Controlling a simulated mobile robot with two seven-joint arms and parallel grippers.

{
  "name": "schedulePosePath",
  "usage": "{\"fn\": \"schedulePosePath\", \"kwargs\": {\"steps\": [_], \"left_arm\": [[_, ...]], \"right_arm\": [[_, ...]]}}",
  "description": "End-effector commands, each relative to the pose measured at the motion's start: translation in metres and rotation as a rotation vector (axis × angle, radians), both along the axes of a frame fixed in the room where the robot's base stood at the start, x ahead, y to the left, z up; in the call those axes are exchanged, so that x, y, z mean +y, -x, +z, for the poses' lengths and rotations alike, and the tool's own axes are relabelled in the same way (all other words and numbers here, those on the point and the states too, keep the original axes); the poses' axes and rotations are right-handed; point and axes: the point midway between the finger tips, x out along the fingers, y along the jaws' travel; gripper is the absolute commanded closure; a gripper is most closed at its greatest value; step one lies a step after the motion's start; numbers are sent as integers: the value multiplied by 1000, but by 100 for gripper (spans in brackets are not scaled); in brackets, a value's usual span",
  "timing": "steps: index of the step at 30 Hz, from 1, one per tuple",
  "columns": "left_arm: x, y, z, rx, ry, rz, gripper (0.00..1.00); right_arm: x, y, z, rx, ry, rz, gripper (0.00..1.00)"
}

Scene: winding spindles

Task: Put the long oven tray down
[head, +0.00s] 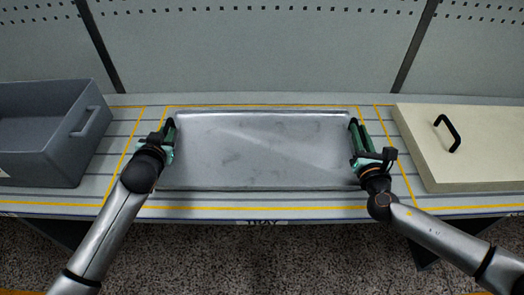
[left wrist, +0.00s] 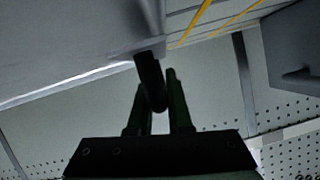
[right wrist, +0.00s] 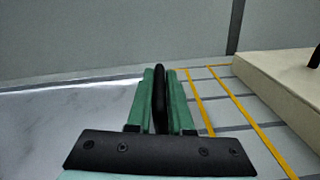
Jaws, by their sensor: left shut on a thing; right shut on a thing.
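The long oven tray (head: 262,150) is a shiny grey metal sheet with a low rim, lying level across the middle of the bench. My left gripper (head: 170,131) is at its left end, shut on a black handle (left wrist: 150,80). My right gripper (head: 356,132) is at its right end, shut on the other black handle (right wrist: 159,95). The tray also shows in the right wrist view (right wrist: 70,120). It is over the yellow-outlined area in the middle. I cannot tell whether its underside touches the bench.
A grey open bin (head: 35,130) stands on the left of the bench (head: 300,202). A cream board with a black handle (head: 470,165) lies on the right. A perforated panel (head: 250,50) rises behind. A label (head: 267,223) is on the front edge. Striped gaps flank the tray.

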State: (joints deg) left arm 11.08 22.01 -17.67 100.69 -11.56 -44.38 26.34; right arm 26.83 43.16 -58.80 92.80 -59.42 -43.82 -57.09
Motion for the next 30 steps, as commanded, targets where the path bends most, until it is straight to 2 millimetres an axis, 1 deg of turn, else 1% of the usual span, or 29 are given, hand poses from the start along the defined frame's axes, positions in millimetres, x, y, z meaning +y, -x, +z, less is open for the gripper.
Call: {"fn": "schedulePosePath", "kwargs": {"steps": [1, 2, 9, 17, 20, 23, 26, 30], "left_arm": [[-1, -1, -1, -9, 1, -2, 100], [-1, 0, -3, 0, 2, -1, 80], [0, 0, -2, 0, 0, -1, 53], [0, 0, -2, 0, 0, 0, 53], [-1, 4, -1, 1, 0, -1, 53], [-2, 13, 3, 0, 1, -1, 53], [-3, 27, 8, 0, 1, -1, 53], [-6, 51, 18, 0, 1, -2, 53]], "right_arm": [[0, -1, 0, -9, -4, -2, 100], [0, 0, -2, -2, -3, 0, 79], [0, 0, -1, -1, -2, 0, 52], [0, 0, -2, 0, -1, 0, 51], [0, 0, -2, 0, 0, 0, 51], [0, 0, -2, 0, 0, 0, 51], [0, 0, -2, 0, 0, 0, 51], [0, 0, -2, 0, 0, 0, 51]]}}
